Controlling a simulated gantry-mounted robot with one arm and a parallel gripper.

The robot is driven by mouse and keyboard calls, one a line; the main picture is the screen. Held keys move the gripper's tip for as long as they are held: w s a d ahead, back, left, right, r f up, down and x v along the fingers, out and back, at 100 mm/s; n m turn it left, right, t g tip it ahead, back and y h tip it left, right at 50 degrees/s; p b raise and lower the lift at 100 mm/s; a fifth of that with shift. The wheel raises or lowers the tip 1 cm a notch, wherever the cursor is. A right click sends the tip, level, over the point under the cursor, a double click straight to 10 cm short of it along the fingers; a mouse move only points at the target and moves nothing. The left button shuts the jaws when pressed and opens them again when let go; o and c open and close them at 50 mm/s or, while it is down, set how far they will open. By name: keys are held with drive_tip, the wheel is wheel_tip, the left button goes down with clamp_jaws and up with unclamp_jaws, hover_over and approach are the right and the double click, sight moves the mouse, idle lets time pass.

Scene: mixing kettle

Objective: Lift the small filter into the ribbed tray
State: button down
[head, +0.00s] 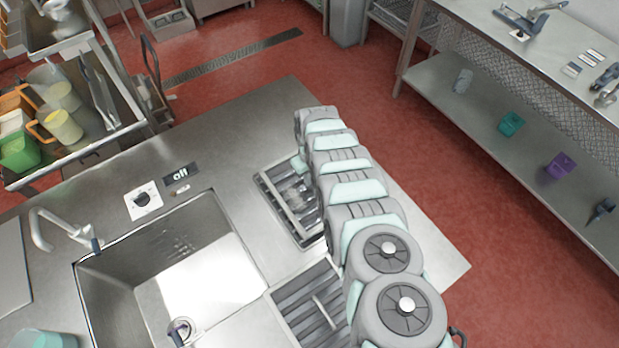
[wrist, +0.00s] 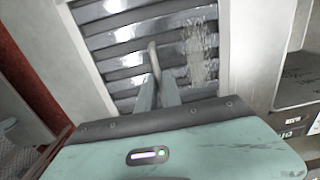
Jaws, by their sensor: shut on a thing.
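A slatted metal piece with a pale frame, which looks like the small filter (head: 284,192), is at the counter's far side, partly behind my arm. In the wrist view the filter (wrist: 112,47) fills the upper middle and has a speckled patch. My gripper (wrist: 157,82) is shut on its thin upright handle (wrist: 153,58). In the head view my arm hides the fingertips. A second ribbed metal piece (head: 292,298) with a bar lies nearer, right of the sink. It may be the ribbed tray; I cannot tell for sure. I cannot tell whether the filter is touching the surface below.
The sink (head: 105,285) is left of the ribbed pieces, with a faucet (head: 65,230) behind it. A control dial (head: 143,199) and a black sign (head: 181,173) are on the counter (head: 250,135). A shelf (head: 490,115) stands across the red floor at right.

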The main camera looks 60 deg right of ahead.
drive_tip(key=shift+w+f+b, duration=0.1)
drive_tip(key=shift+f+b, duration=1.15)
drive_tip(key=shift+f, duration=0.3)
idle(0.9)
drive_tip(key=c, duration=1)
unclamp_jaws()
drive_tip(key=shift+o, duration=0.2)
drive_tip(key=shift+r+p, duration=3.3)
drive_tip(key=shift+r, duration=0.2)
drive_tip(key=shift+r, duration=0.25)
wheel_tip(320, 180, up, 20)
drive_tip(key=p, duration=1)
drive_tip(key=shift+f, duration=0.25)
